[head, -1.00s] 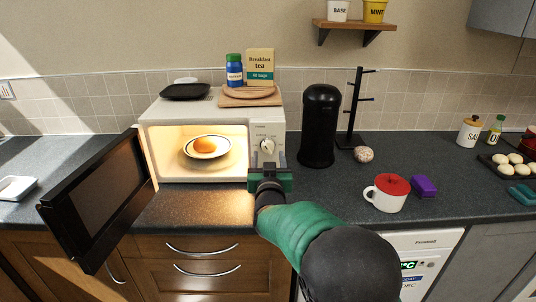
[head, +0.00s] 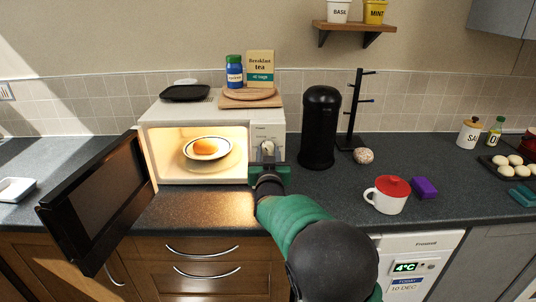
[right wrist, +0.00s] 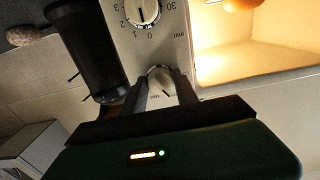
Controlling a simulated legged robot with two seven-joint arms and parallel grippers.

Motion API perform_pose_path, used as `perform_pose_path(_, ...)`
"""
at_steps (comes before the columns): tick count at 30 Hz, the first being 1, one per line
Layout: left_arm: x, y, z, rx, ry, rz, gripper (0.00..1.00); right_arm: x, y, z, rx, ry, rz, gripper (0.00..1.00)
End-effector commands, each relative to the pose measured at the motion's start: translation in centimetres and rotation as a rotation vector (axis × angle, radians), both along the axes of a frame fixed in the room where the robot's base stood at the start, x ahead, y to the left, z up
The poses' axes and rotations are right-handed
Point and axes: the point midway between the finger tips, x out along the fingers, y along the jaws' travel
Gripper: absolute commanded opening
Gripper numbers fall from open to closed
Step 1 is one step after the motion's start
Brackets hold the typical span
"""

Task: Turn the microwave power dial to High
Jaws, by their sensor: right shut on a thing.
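The white microwave (head: 214,114) stands on the counter with its dark door (head: 97,204) swung open to the left. The timer dial (head: 267,148) is on the right-hand panel and also shows in the right wrist view (right wrist: 143,11). My right gripper (head: 268,165) is at the panel below it. In the right wrist view its fingers (right wrist: 161,90) are shut on either side of the power dial (right wrist: 160,77), whose marks are partly hidden. My left gripper is not in view.
A black canister (head: 320,127) and a mug tree (head: 353,115) stand right of the microwave. Boards (head: 250,98) and a tea box (head: 260,68) rest on the microwave.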

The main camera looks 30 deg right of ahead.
Motion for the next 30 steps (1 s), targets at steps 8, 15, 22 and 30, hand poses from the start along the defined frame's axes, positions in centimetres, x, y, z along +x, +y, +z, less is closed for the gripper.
perform_pose_path(8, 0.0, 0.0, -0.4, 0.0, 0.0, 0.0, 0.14, 0.0, 0.0, -0.1, 0.022, -0.015, 0.001, 0.0)
perform_pose_path(15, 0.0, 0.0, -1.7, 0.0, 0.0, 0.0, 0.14, 0.0, 0.0, -0.3, 0.12, -0.075, -0.001, 0.0)
perform_pose_path(22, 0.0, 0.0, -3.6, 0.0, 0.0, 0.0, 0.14, 0.0, 0.0, -0.4, 0.284, -0.176, -0.001, 0.0)
perform_pose_path(30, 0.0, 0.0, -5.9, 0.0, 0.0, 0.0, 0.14, 0.0, 0.0, -0.4, 0.504, -0.311, -0.001, 0.0)
